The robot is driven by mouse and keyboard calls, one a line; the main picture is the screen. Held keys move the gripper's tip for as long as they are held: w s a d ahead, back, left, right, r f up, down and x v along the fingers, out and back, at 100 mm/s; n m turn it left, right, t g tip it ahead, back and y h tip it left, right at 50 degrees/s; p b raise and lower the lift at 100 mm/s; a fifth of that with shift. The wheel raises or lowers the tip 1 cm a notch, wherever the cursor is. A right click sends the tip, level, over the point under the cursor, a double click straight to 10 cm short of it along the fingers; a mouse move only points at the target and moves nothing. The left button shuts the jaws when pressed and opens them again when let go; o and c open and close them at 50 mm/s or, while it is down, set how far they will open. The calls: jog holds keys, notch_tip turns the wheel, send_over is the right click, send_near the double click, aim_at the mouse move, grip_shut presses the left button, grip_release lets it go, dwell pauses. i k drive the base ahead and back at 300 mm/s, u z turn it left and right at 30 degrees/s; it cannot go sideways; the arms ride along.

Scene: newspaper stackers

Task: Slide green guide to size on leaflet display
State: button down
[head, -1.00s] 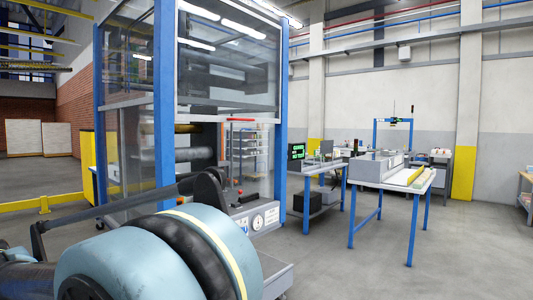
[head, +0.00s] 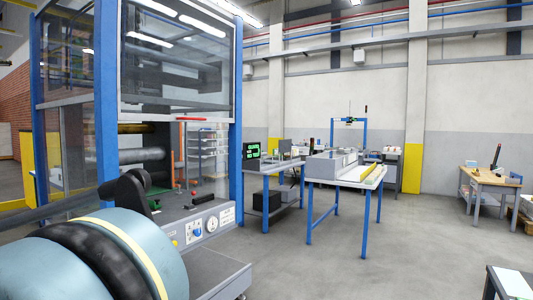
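A black screen with green characters (head: 254,151) stands on a grey bench with blue legs in the middle of the head view. Its writing is too small to read, and I cannot tell whether it is the leaflet display. A second small dark screen with green marks (head: 349,120) is on a blue frame farther back. I cannot make out a green guide. My gripper is not in view.
A tall blue-framed machine (head: 107,110) with clear panels and a dial panel (head: 202,226) fills the left. A white-topped table (head: 340,175) stands mid-room. A wooden workbench (head: 490,179) is at right. The grey floor (head: 390,250) between is open.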

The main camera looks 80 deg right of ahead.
aim_at(152, 204)
jog(key=u, duration=0.05)
jog(key=k, duration=1.8)
jog(key=z, duration=2.15)
jog(key=i, duration=1)
